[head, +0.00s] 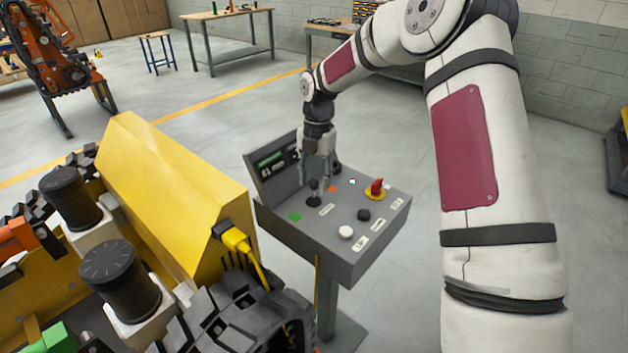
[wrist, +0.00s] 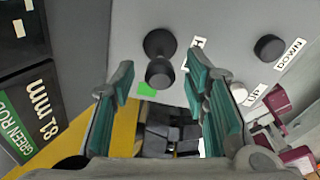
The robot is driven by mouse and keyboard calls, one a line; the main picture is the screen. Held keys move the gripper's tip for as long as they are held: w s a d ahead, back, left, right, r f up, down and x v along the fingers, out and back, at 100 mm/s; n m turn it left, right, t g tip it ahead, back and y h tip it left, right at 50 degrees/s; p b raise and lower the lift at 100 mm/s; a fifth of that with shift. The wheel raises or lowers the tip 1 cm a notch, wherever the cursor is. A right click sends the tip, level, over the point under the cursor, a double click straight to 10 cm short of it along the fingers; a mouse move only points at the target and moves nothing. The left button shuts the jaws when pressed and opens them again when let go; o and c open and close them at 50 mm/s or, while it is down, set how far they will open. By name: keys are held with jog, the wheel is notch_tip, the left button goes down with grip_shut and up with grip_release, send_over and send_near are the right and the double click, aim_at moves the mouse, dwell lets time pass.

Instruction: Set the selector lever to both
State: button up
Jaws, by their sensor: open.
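The selector lever (head: 313,197) is a short black lever with a round knob on the grey control box (head: 290,232). In the wrist view its knob (wrist: 160,74) leans from its round base toward a green mark (wrist: 147,90). The green mark also shows in the head view (head: 295,216), with an orange mark (head: 332,188) and a white mark (head: 352,181) farther right. My gripper (head: 321,182) is above the lever, pointing down. In the wrist view the fingers (wrist: 160,86) are open, one on each side of the knob, with visible gaps. No "both" label is readable.
A red switch on a yellow base (head: 376,191), a black button (head: 363,214) and a white button (head: 345,232) sit right of the lever. A raised display (wrist: 31,118) reads "GREEN ROD 81mm". A yellow tracked machine (head: 165,190) stands close on the left.

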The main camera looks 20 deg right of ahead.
notch_tip(320, 180, up, 12)
jog(key=w, duration=0.1)
jog(key=shift+d+f, duration=0.25)
jog(key=shift+d, duration=0.2)
jog(key=s+a+r+m+t+h, duration=0.1)
jog(key=s+a+r+m, duration=0.1)
jog(key=s+r+m, duration=0.6)
jog(key=s+a+r+m+t+h, duration=0.15)
jog(key=s+r+m, duration=0.35)
jog(key=s, duration=0.6)
jog(key=s+f+m+t+y, duration=0.1)
jog(key=s+f+m+t, duration=0.2)
jog(key=s+m, duration=1.1)
jog(key=s, duration=0.3)
jog(key=shift+s+a+f, duration=0.15)
jog(key=shift+s+a, duration=0.1)
jog(key=shift+a, duration=0.05)
